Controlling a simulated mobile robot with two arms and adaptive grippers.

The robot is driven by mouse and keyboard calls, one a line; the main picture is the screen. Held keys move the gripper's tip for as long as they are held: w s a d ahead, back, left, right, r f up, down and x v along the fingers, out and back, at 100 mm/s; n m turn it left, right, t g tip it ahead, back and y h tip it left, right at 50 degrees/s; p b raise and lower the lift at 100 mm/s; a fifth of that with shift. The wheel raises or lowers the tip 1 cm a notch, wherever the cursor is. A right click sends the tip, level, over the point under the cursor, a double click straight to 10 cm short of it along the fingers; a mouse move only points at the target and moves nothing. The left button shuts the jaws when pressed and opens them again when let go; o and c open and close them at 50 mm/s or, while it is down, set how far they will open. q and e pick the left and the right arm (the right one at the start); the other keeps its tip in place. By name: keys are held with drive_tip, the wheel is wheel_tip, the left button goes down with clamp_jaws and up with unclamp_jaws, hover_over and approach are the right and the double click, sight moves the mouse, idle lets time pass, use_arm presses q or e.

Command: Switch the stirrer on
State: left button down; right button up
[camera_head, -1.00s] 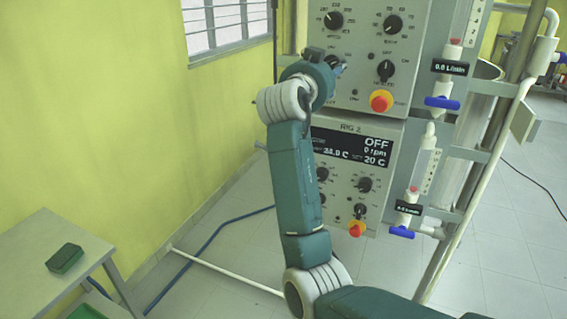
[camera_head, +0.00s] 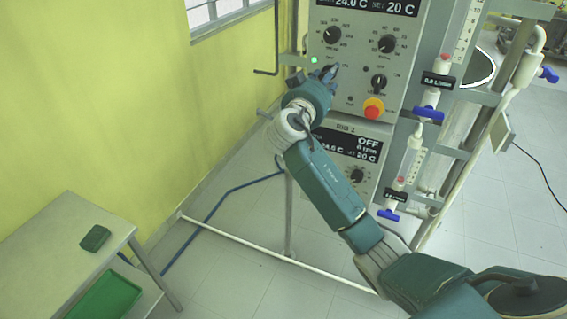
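The upper control panel (camera_head: 401,62) carries dark knobs: an upper left knob (camera_head: 332,36), an upper right knob (camera_head: 387,44) and a lower right knob (camera_head: 379,82). A green lamp (camera_head: 314,60) is lit at its left. My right gripper (camera_head: 331,73) is in front of the panel's lower left, just below and right of the lamp, and hides that area. Its finger opening and any contact cannot be made out. The lower panel's display (camera_head: 349,146) reads OFF and 0 rpm; my arm covers part of that panel. My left gripper is not in view.
A red and yellow stop button (camera_head: 373,108) is right of my gripper. Flowmeters with blue valves (camera_head: 429,114) stand further right. Pipes run along the floor.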

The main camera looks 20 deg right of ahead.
drive_tip(key=b+v, duration=0.7)
drive_tip(key=v, duration=0.4)
use_arm(q)
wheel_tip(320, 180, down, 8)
drive_tip(key=b, duration=0.2)
use_arm(e)
drive_tip(key=w+a+f+n+y, duration=0.1)
drive_tip(key=w+f+n+y, duration=0.1)
drive_tip(key=f, duration=0.7)
drive_tip(key=w+a+f+n+y, duration=0.1)
drive_tip(key=w+a+f+n, duration=0.1)
drive_tip(key=f, duration=0.8)
drive_tip(key=w+a+f+n+y, duration=0.1)
drive_tip(key=f+n, duration=0.3)
drive_tip(key=f, duration=0.5)
drive_tip(key=shift+w+f+y, duration=0.3)
drive_tip(key=shift+w+y, duration=0.5)
drive_tip(key=shift+w, duration=0.05)
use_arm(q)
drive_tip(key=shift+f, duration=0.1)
use_arm(e)
drive_tip(key=shift+a, duration=0.15)
